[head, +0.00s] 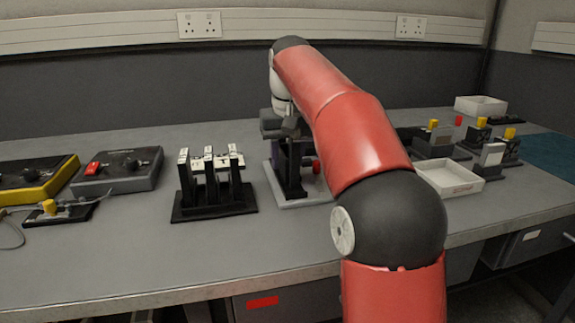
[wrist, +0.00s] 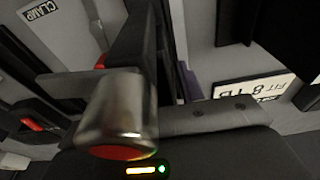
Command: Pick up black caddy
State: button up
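No thing in view is clearly marked as the black caddy. A black upright piece (head: 292,172) stands on a grey base in the middle of the bench, partly hidden by my arm. My gripper (head: 282,127) is over this stand in the head view, and its fingertips do not show clearly. The wrist view shows a dark upright part (wrist: 150,45) and a metallic cylinder (wrist: 118,110) with a red end very close to the camera. I cannot tell whether my gripper holds anything.
A black rack (head: 214,195) with white-topped posts stands left of my gripper. Control boxes (head: 118,172) are farther left. A white tray (head: 450,178) and several small fixtures stand right of my arm.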

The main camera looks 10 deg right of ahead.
jog(key=c, duration=0.7)
jog(key=shift+r, duration=0.15)
